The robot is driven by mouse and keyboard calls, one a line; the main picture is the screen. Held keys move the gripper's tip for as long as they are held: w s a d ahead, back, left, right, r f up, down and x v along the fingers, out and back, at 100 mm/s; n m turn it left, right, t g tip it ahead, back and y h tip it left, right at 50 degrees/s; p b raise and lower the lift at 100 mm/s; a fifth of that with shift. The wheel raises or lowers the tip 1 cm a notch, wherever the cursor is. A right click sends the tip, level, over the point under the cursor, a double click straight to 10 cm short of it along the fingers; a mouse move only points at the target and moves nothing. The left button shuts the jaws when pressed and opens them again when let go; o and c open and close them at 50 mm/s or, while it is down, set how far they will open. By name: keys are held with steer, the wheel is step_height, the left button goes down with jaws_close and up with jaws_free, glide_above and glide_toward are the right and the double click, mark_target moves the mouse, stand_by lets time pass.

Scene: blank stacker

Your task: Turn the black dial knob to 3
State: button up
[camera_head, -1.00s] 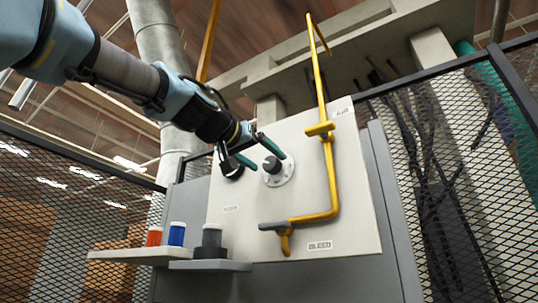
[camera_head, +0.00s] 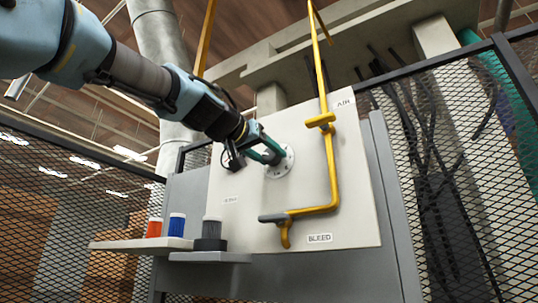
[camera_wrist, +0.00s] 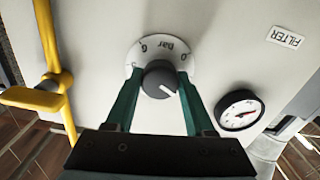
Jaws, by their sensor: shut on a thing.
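The black dial knob (camera_wrist: 160,80) sits on a round white scale plate (camera_wrist: 148,48) on a pale panel. In the wrist view the plate reads "6", "bar" and "0", upside down. A light pointer line on the knob points toward the lower right of that view. My gripper (camera_wrist: 159,77) has its two green fingers on either side of the knob, shut on it. In the head view my gripper (camera_head: 271,151) reaches the plate (camera_head: 287,162) from the upper left and covers most of the knob.
A yellow pipe with handles (camera_head: 331,170) runs down the panel just right of the dial. A round gauge (camera_wrist: 240,110) is close beside the dial. Mesh fencing (camera_head: 465,170) flanks the panel.

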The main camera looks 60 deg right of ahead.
jaws_close()
steer(key=shift+m+b, duration=0.3)
steer(key=shift+b, duration=0.15)
steer(key=shift+f+m+b, duration=0.15)
steer(key=shift+m+b, duration=0.85)
steer(key=m+b, duration=0.1)
steer(key=m, duration=0.1)
steer(key=shift+w+m+b, duration=0.1)
steer(key=shift+m+b, duration=0.2)
steer(key=shift+b, duration=0.1)
steer(key=m+b, duration=0.1)
steer(key=m, duration=0.2)
steer(key=shift+m, duration=0.3)
steer(key=shift+r+m+b, duration=0.2)
steer(key=shift+m+b, duration=0.45)
steer(key=shift+m, duration=1.15)
